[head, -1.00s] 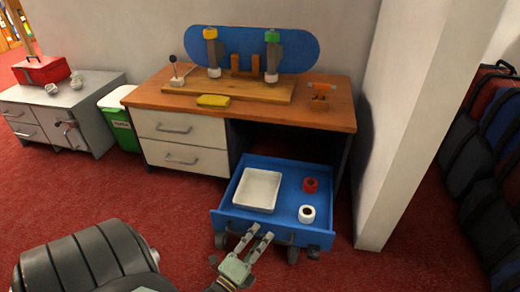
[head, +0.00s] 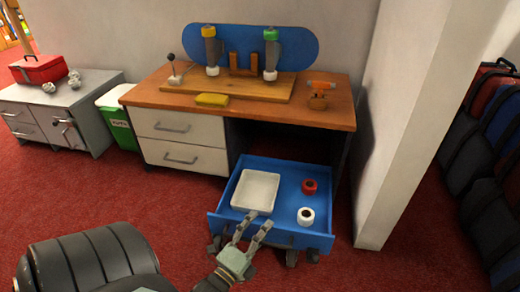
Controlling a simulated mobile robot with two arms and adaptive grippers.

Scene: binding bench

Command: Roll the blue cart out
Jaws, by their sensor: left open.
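The blue cart (head: 286,207) stands on wheels on the red carpet, its rear end partly under the bench. A white tray (head: 255,191), a red tape roll (head: 309,186) and a white tape roll (head: 305,217) sit in it. My left gripper (head: 255,224) is open at the cart's front panel, with its fingers apart and pointing at the panel. The fingers cover part of the front, and I cannot tell whether they touch the cart or its handle. My right gripper is not in view.
A white wall (head: 392,150) stands right of the cart. A green bin (head: 118,122) is left of the bench. Carpet in front is clear.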

